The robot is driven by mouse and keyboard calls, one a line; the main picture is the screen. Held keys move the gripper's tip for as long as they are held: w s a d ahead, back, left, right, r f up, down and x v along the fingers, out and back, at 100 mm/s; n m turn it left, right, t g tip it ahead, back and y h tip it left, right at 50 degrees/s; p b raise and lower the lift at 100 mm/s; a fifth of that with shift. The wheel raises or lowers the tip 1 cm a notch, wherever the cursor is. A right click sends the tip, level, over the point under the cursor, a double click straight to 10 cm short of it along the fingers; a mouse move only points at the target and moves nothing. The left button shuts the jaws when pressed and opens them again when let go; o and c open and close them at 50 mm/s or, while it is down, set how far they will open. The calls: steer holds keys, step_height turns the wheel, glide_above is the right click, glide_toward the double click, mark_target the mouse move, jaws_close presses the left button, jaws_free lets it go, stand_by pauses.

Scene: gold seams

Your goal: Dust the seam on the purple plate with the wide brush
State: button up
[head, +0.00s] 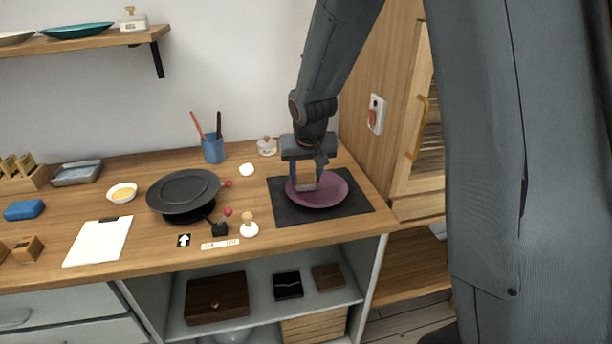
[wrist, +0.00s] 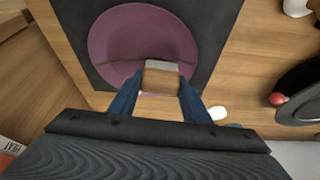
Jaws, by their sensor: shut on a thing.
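The purple plate (head: 330,192) lies on a dark mat (head: 352,207) at the right end of the counter. It also shows in the wrist view (wrist: 125,35). My gripper (head: 305,183) is over the left part of the plate, pointing down. It is shut on the wide brush (wrist: 160,80), which has a wooden handle and a pale grey lower end. In the wrist view that pale end overlaps the plate. I cannot tell whether it touches the plate.
A black turntable (head: 184,191) with red knobs stands left of the mat. A blue cup (head: 213,149) with tools, a white lidded jar (head: 266,146) and a wooden-knobbed stamp (head: 249,227) stand nearby. A wooden cabinet (head: 390,95) rises at the right.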

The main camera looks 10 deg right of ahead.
steer(key=shift+r+p, duration=0.3)
steer(key=shift+r, duration=0.25)
steer(key=shift+r+p, duration=1.8)
steer(key=shift+r, duration=0.45)
